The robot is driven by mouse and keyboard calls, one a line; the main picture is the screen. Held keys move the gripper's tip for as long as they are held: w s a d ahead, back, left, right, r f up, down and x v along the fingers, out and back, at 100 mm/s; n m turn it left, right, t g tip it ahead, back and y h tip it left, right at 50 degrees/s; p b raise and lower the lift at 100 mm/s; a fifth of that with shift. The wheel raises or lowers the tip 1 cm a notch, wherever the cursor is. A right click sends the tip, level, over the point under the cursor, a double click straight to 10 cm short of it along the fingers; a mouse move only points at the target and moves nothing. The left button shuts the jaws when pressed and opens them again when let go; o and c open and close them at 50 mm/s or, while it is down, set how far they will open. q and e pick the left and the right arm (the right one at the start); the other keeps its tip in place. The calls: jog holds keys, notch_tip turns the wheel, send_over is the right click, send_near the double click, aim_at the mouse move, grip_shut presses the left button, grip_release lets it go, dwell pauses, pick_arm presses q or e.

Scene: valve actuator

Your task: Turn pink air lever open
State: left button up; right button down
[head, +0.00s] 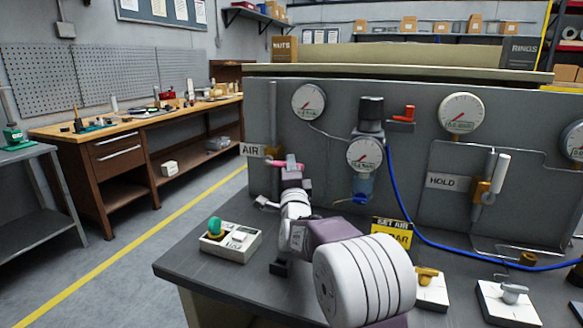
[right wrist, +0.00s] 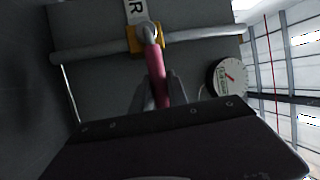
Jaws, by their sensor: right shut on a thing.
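The pink air lever (head: 289,165) is on the brass valve (head: 272,152) of a vertical pipe beside the AIR sign (head: 253,150), at the left of the grey panel. In the right wrist view the pink lever (right wrist: 156,70) runs from the brass valve (right wrist: 146,40) down between my fingers, across the line of the pipe. My right gripper (head: 291,171) is at the lever, and in the right wrist view the gripper (right wrist: 157,92) is shut on it. The gripper hides the lever's near part. My left gripper is in neither view.
Gauges, one at the upper left of the panel (head: 309,102), and a blue hose (head: 398,190) are on or before it. A HOLD valve handle (head: 502,172) is at the right.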

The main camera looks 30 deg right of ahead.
dwell(0.5)
